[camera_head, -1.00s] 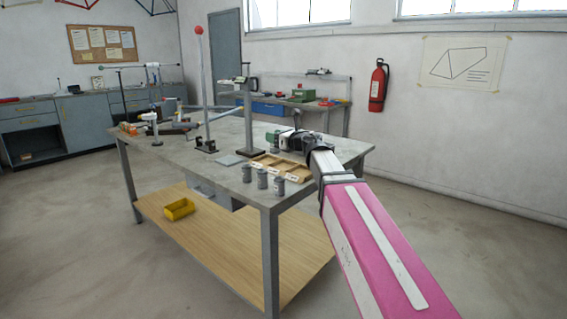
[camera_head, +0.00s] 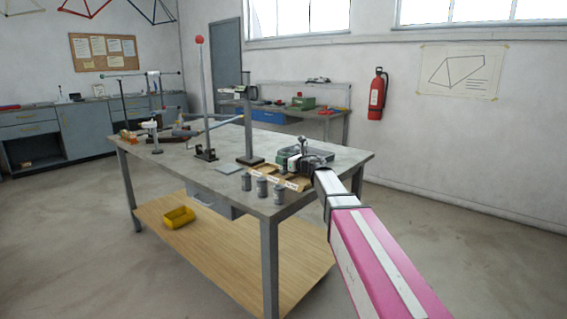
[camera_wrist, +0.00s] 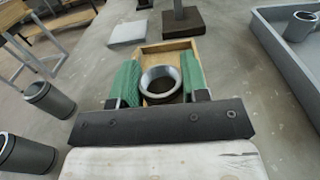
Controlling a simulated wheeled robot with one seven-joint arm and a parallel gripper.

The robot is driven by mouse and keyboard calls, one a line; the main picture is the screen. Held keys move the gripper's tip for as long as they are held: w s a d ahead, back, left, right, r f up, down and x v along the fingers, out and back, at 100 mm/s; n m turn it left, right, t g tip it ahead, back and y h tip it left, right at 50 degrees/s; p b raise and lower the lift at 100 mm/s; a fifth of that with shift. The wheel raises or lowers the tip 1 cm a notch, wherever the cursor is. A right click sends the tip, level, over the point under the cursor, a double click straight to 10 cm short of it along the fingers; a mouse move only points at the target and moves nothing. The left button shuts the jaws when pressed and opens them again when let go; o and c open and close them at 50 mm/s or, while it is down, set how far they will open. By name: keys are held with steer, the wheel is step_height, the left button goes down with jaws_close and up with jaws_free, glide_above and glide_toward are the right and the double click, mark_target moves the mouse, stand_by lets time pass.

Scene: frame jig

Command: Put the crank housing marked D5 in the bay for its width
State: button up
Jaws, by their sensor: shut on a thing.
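My gripper (camera_wrist: 160,88), with green fingers, is shut on a grey, ring-topped crank housing (camera_wrist: 161,84). The housing is upright, over or inside one bay of the wooden tray (camera_wrist: 168,45); I cannot tell whether it touches the bay floor. No D5 mark is readable on it. In the head view my gripper (camera_head: 288,158) is low over the back of the wooden tray (camera_head: 268,169), partly hiding it. White labels along the tray's front are too small to read. Several other grey housings (camera_head: 262,187) stand in front of the tray; two show left in the wrist view (camera_wrist: 48,98).
A grey shallow tray (camera_wrist: 275,45) lies right of my gripper, with another housing (camera_wrist: 301,25) in it. A pale flat plate (camera_wrist: 128,33) and a dark stand base (camera_wrist: 184,20) are beyond the bay. A tall stand (camera_head: 247,125) rises left of my gripper.

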steer(key=shift+f, duration=0.5)
steer(key=shift+f, duration=0.1)
steer(key=o, duration=1.1)
steer(key=shift+c, duration=0.2)
steer(key=v, duration=1.2)
steer(key=shift+s, duration=0.1)
